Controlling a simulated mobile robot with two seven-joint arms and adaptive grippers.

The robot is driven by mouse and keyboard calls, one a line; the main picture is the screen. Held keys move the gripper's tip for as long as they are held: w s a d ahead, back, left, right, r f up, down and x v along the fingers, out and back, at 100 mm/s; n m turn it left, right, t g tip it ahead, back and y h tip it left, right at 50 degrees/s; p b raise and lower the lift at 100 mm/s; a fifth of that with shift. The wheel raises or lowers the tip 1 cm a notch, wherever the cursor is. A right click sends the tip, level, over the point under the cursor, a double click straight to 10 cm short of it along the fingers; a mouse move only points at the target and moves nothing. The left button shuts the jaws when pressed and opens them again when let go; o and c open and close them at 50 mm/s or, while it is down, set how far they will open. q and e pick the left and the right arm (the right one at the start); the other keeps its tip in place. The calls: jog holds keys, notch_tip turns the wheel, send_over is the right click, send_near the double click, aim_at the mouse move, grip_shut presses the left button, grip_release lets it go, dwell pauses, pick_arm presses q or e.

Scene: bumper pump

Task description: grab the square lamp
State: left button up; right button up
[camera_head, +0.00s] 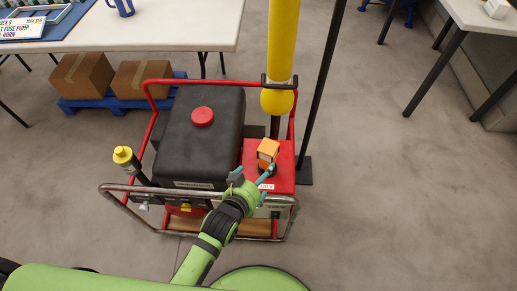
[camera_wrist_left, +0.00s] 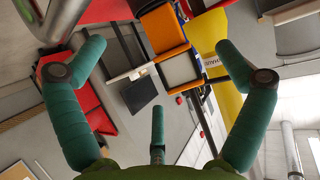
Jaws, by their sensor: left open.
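The square lamp (camera_head: 268,150) is a small orange box on the red part of the pump cart, right of the black tank. In the left wrist view the lamp (camera_wrist_left: 163,28) shows as an orange body with a grey square face framed in orange, ahead of and between the fingers. My left gripper (camera_head: 258,181) is open just on the near side of the lamp, its teal fingers spread. In the left wrist view the gripper (camera_wrist_left: 160,66) has nothing between its fingers, and no contact with the lamp shows. My right gripper is not in view.
The black tank (camera_head: 203,130) with a red cap stands left of the lamp, inside the cart's red and metal rails (camera_head: 146,90). A yellow vertical tube (camera_head: 282,45) and a dark post stand close behind the lamp. A yellow-topped knob (camera_head: 123,155) is at the cart's left. Open floor lies to the right.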

aim_at(268, 159)
pick_arm(q)
jog(key=shift+w+d+r+t+h, duration=0.3)
jog(key=shift+w+d+r+t, duration=0.2)
jog(key=shift+w+d+r, duration=0.45)
jog(key=x, duration=0.6)
jog(key=shift+w+a+r, duration=0.15)
jog(key=shift+w+a, duration=0.05)
jog(key=shift+w, duration=0.3)
jog(key=shift+c, duration=0.4)
jog(key=c, duration=1.5)
jog(key=shift+r, duration=0.15)
jog(key=shift+c, duration=0.6)
